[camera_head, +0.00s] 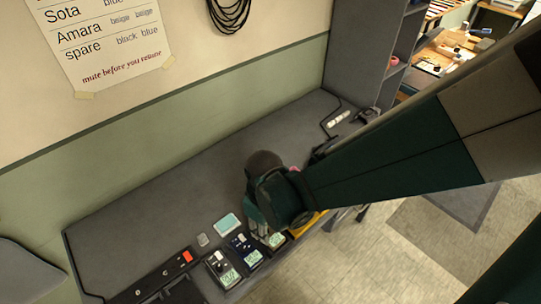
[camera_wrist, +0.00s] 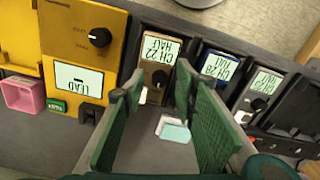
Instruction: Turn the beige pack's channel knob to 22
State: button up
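The beige pack (camera_wrist: 160,60) stands in the row, its upside-down screen (camera_wrist: 163,47) reading CH 22 and a second line that looks like HALL. Its dark channel knob (camera_wrist: 159,77) sits just below the screen in the wrist view. My gripper (camera_wrist: 158,80) is open, one green finger on each side of the knob, with gaps visible between. I cannot tell how far the fingertips are above the pack. In the head view my gripper (camera_head: 262,222) hides most of the beige pack, leaving its screen (camera_head: 276,240) in sight.
A yellow unit (camera_wrist: 85,55) with a knob and a pink box (camera_wrist: 23,96) are on the other side. A pale teal card (camera_wrist: 175,132) lies between the fingers.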

jog(key=m+p, duration=0.1)
jog(key=m, duration=0.3)
jog(key=m+p, duration=0.1)
jog(key=m, duration=0.3)
jog(key=shift+r, duration=0.15)
notch_tip(320, 180, up, 8)
jog(key=shift+f+p, duration=0.15)
jog(key=shift+p, duration=0.8)
jog(key=shift+w+n+b, duration=0.1)
jog(key=shift+n+b, duration=0.3)
jog(key=shift+b, duration=0.05)
jog(key=shift+w+d+r+n+g+b, duration=0.1)
jog(key=shift+r+n+b, duration=0.55)
jog(key=shift+n, duration=0.5)
jog(key=shift+w+d+r+n+g+b, duration=0.1)
jog(key=shift+r+n+b, duration=0.5)
jog(key=shift+n, duration=0.6)
jog(key=shift+w+d+r+n+g+b, duration=0.1)
jog(key=shift+r+n+b, duration=0.55)
jog(key=shift+n, duration=0.5)
jog(key=shift+r, duration=0.15)
